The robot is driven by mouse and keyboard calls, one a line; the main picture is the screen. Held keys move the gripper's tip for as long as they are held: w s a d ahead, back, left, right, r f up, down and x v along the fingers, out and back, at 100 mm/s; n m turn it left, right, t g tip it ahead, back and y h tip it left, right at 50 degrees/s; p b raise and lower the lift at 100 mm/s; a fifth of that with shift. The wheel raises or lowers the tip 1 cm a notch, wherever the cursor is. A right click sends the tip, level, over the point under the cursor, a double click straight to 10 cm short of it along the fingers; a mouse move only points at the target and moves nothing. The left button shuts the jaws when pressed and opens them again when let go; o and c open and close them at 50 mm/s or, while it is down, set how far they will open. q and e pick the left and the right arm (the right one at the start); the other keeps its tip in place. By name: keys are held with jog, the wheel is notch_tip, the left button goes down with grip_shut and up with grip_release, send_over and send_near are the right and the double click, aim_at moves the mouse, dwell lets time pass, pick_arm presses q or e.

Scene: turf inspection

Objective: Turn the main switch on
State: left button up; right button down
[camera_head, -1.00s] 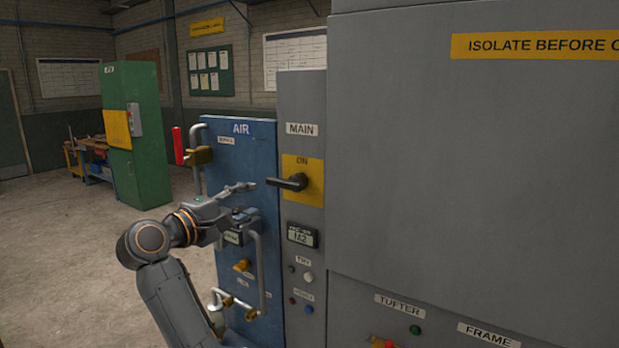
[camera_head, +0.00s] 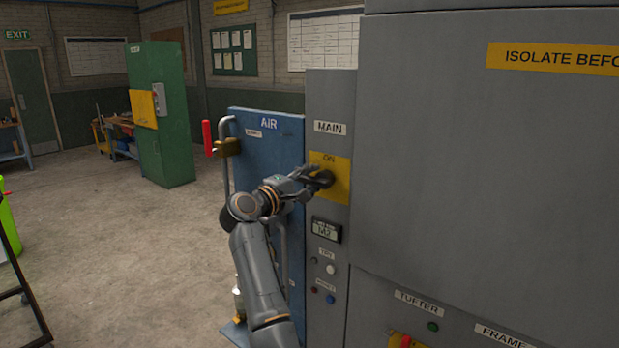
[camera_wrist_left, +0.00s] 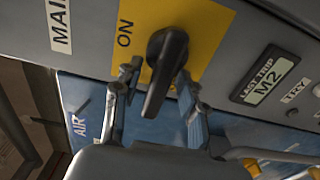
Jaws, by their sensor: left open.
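The main switch is a black rotary handle (camera_wrist_left: 165,68) on a yellow plate (camera_head: 339,186) below a "MAIN" label, on the grey panel. "ON" is printed on the plate beside the handle. In the head view the handle (camera_head: 325,178) is partly covered by my left gripper (camera_head: 306,177). In the left wrist view my left gripper (camera_wrist_left: 158,100) is open, with one finger on each side of the handle. The handle points toward the gripper palm. I cannot tell whether a finger touches it. My right gripper is not in view.
Below the switch are a small display (camera_head: 326,230) and several buttons. A large grey cabinet (camera_head: 490,180) fills the right. Open floor lies left.

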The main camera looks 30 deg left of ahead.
pick_arm(q)
jog(key=c, duration=0.9)
jog(key=shift+a, duration=0.1)
